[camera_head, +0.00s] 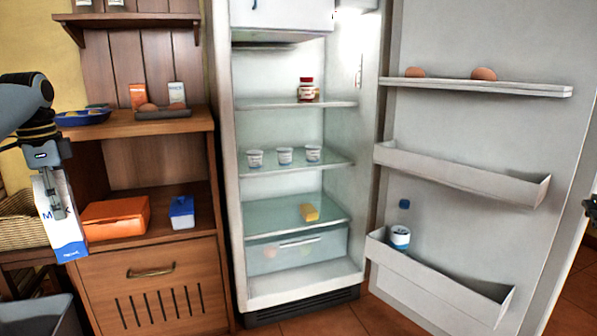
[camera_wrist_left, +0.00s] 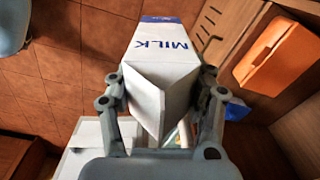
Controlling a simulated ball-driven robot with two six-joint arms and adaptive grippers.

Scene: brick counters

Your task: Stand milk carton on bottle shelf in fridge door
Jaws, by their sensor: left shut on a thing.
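The milk carton (camera_head: 65,232), white with a blue base and blue lettering, hangs at the far left in the head view. My left gripper (camera_head: 53,208) is shut on it near its peaked top. In the left wrist view the carton (camera_wrist_left: 165,55) sits between both fingers of the gripper (camera_wrist_left: 163,92). The fridge door (camera_head: 480,130) stands wide open at the right. Its lowest bin, the bottle shelf (camera_head: 440,278), holds a clear bottle with a blue cap (camera_head: 401,232) at its left end; the rest looks empty.
The fridge interior holds cups (camera_head: 284,156), a jar (camera_head: 306,90) and a yellow block (camera_head: 309,212). A wooden cabinet (camera_head: 150,270) with an orange box (camera_head: 115,217) and a blue box (camera_head: 182,211) stands between carton and fridge. Eggs (camera_head: 484,74) lie on the top door shelf.

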